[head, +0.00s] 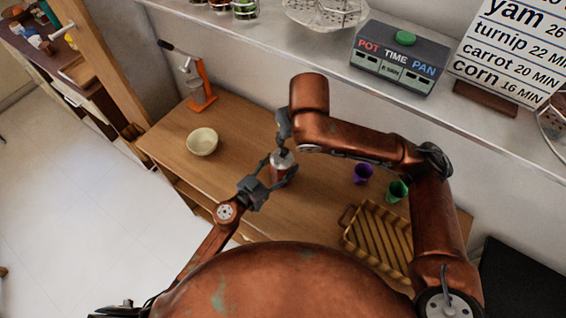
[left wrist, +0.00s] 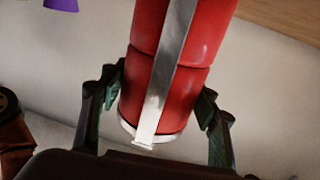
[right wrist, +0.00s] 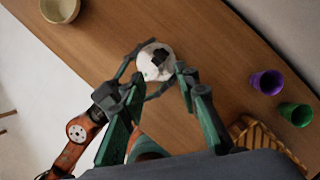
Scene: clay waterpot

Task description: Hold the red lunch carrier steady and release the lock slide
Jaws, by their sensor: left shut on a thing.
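The red lunch carrier (head: 277,173) stands upright on the wooden table, with a pale metal top. The left wrist view shows its stacked red tiers (left wrist: 180,85) and a silver side strap. My left gripper (head: 266,177) is shut around its body, one finger on each side. My right gripper (head: 283,139) is just above the top, coming from behind. In the right wrist view, its green fingers (right wrist: 158,76) are apart near the round white lid (right wrist: 147,72). A dark piece (right wrist: 158,57) sits on the lid; I cannot tell whether it is the lock slide.
A pale bowl (head: 202,142) and an orange-and-grey upright device (head: 203,90) are on the table's left. A purple cup (head: 363,173), a green cup (head: 397,191) and a striped wooden tray (head: 378,238) are on the right. A shelf with a timer (head: 400,60) runs behind.

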